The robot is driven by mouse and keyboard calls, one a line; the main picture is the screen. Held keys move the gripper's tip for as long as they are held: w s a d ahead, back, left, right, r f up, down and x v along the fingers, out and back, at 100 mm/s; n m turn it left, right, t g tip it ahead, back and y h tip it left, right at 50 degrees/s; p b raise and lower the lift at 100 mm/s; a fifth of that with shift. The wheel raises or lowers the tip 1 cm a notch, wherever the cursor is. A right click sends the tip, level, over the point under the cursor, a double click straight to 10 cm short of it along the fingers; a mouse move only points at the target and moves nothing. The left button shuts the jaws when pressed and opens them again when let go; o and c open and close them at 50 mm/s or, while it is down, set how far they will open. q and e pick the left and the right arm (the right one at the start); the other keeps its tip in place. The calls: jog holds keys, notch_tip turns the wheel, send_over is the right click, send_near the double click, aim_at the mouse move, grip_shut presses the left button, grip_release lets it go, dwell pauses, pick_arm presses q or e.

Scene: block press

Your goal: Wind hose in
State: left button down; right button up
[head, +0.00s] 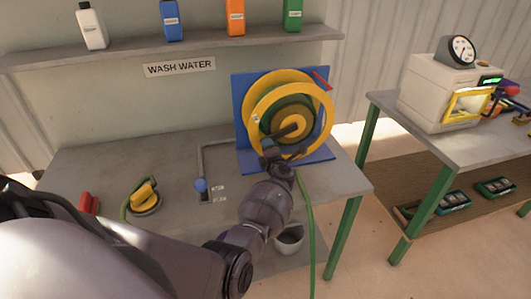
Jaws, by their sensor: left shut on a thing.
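The hose reel (318,98) has a yellow rim and stands on a blue backing (239,105) and base on the wash table. The green hose (308,215) hangs from the reel over the table's front edge and runs down past the bottom of the view. My left gripper (272,147) is at the lower front of the reel, shut on what looks like the reel's crank handle (290,130). My arm hides part of the base. My right gripper is not in view.
A grey table (90,165) holds a blue-handled tap (200,185) and a yellow item (145,195). A bucket (289,238) is below the front edge. A shelf (130,50) carries several bottles. A second table (400,108) at right bears a white press machine (425,90).

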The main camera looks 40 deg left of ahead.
pick_arm(q)
jog(key=shift+r, duration=0.15)
dwell(0.3)
jog(key=c, duration=0.7)
grip_release()
jog(key=shift+o, duration=0.2)
jog(key=shift+d, duration=0.1)
